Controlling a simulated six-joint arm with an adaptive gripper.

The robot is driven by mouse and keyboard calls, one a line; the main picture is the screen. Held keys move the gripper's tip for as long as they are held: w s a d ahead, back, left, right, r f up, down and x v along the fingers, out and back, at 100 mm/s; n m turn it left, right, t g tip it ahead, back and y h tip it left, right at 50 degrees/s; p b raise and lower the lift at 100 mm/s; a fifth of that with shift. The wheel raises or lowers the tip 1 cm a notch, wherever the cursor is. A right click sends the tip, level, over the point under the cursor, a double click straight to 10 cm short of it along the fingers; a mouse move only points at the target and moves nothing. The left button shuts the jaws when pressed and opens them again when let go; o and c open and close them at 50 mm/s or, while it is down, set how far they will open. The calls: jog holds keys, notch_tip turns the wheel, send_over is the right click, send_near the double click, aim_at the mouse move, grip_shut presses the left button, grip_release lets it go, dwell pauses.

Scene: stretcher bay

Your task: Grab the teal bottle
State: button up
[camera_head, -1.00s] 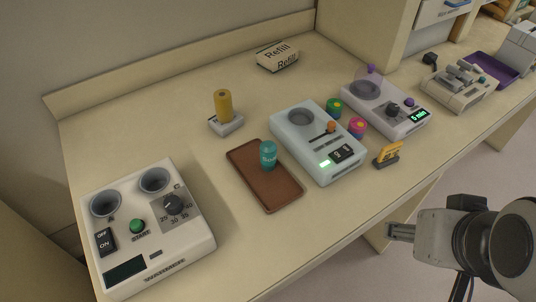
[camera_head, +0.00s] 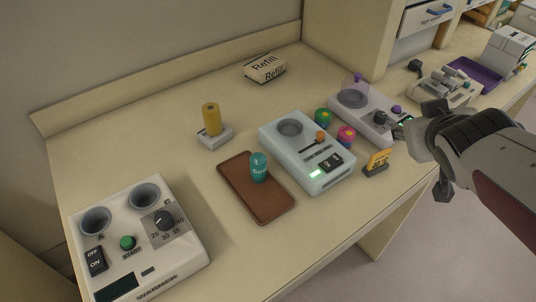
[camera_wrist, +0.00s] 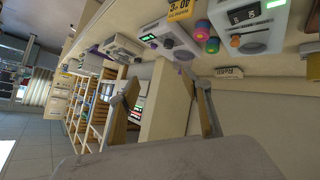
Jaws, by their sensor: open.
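The teal bottle (camera_head: 259,168) stands upright on a brown tray (camera_head: 278,210) in the middle of the counter in the head view. My gripper (camera_head: 408,131) is at the right, in front of the grey device with the clear dome, well to the right of the bottle. In the wrist view my gripper (camera_wrist: 165,97) shows two fingers spread apart with nothing held between them. The bottle does not show in the wrist view.
A pale blue device (camera_head: 330,175) stands between the tray and my gripper. A white warmer (camera_head: 150,250) is left of the tray; a yellow cylinder (camera_head: 211,118) stands behind.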

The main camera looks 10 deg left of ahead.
aim_at(258, 167)
jog(key=w+a+f+n+t+y, duration=0.1)
jog(key=w+a+f+n+y, duration=0.1)
jog(key=w+a+n+y, duration=0.4)
jog(key=a+f+n+g+y, duration=0.1)
jog(key=a+f+y, duration=0.1)
jog(key=a+f, duration=0.1)
jog(key=w+a+f+n+g+y, duration=0.1)
jog(key=a+f+g, duration=0.1)
jog(key=a, duration=0.4)
jog(key=a+f+n+g+y, duration=0.1)
jog(key=a+f+y, duration=0.1)
jog(key=a+f, duration=0.2)
jog(key=shift+w+a+f+n+y, duration=0.15)
jog(key=shift+w+a+n+y, duration=0.2)
jog(key=shift+a, duration=0.25)
jog(key=s+a+f+n+g+y, duration=0.2)
jog(key=s+a+f+g+y, duration=0.1)
jog(key=s, duration=0.4)
jog(key=shift+a+f+g, duration=0.65)
jog(key=shift+a+g, duration=0.05)
jog(key=shift+g, duration=0.5)
jog(key=shift+a, duration=0.1)
jog(key=shift+x, duration=1.25)
